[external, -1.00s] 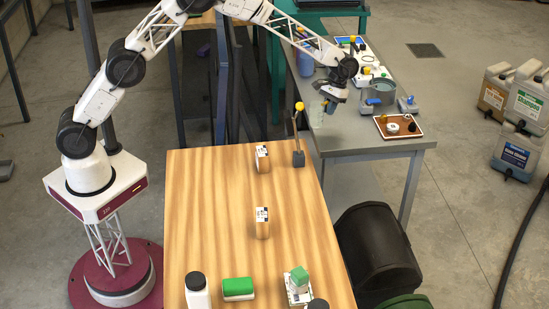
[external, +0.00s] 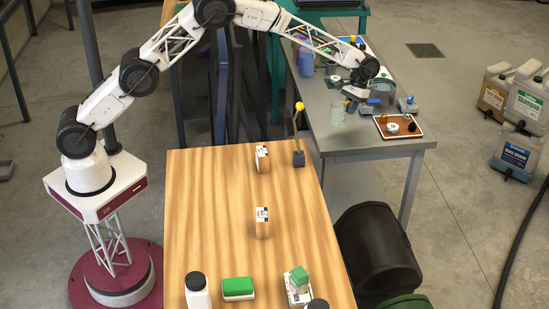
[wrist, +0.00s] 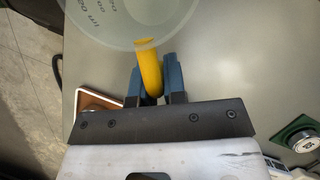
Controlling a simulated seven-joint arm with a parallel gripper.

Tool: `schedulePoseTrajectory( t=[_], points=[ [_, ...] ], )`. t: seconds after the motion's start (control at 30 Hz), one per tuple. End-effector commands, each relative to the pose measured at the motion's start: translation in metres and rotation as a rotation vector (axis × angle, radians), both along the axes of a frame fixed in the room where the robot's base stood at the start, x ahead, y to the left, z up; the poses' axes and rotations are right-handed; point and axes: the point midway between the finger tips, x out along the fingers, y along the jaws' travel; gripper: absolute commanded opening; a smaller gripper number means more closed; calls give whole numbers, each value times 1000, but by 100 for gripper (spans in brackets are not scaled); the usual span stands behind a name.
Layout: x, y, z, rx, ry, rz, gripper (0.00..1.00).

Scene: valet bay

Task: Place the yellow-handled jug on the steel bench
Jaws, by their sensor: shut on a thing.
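The jug (external: 338,111) is clear and pale, and its yellow handle (wrist: 149,70) shows in the wrist view. My gripper (external: 352,98) is shut on that handle; in the wrist view its blue fingers (wrist: 154,82) stand on either side of it. The jug looks upright over the near left part of the steel bench (external: 350,141). I cannot tell whether its base touches the bench top. The jug's rim and printed markings are partly cut off by the wrist view's top edge.
A brown tray (external: 413,134) with small items lies to the jug's right, and a grey pot (external: 383,90) stands behind. A blue bottle (external: 305,62) is at the bench's left edge. The wooden table (external: 210,210) is in front. Bare bench surrounds the jug.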

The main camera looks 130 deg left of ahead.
Motion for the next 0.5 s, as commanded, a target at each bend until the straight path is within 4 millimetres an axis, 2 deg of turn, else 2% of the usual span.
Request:
schedulePoseTrajectory(
  t=[0.33, 0.5],
  points=[
    [0, 0, -1, 0, 0, 0, 0],
    [0, 0, -12, -1, 1, 1, 0]
  ],
)
